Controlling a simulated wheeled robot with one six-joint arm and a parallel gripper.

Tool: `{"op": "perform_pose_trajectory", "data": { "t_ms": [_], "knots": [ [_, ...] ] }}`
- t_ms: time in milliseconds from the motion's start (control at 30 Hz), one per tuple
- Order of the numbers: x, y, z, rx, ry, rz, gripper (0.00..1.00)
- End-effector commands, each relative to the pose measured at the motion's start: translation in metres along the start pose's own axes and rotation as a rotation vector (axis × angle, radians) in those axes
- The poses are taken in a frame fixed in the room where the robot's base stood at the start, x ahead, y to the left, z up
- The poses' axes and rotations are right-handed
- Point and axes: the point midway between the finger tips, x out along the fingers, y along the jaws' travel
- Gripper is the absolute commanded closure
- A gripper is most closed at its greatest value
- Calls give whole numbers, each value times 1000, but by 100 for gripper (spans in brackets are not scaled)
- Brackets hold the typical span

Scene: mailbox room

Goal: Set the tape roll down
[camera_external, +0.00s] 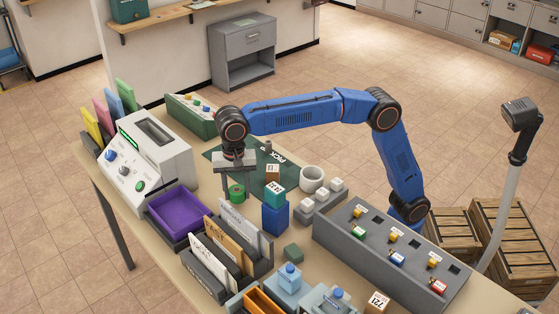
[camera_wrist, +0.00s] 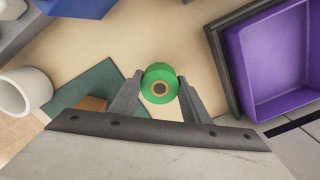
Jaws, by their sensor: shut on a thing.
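The green tape roll (camera_external: 236,191) is between the fingers of my gripper (camera_external: 236,184), over the tan table between the purple bin and the green mat. In the wrist view the tape roll (camera_wrist: 160,84) shows its round face and brown core, with a gripper finger on each side. My gripper (camera_wrist: 158,88) is shut on it. The gripper points down. I cannot tell whether the roll's underside touches the table.
The purple bin (camera_external: 178,212) stands to the left, with upright sorting slots (camera_external: 228,243) in front. A teal block (camera_external: 274,194) on a blue block (camera_external: 276,217) and a white cup (camera_external: 312,178) stand to the right. The green mat (camera_external: 222,157) lies behind.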

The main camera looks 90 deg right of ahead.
Motion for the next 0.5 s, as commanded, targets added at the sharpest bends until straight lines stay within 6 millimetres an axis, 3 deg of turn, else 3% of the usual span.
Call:
{"op": "perform_pose_trajectory", "data": {
  "t_ms": [200, 500],
  "knots": [
    [26, 0, 0, 0, 0, 0, 80],
    [27, 0, 0, 0, 0, 0, 80]
  ]
}}
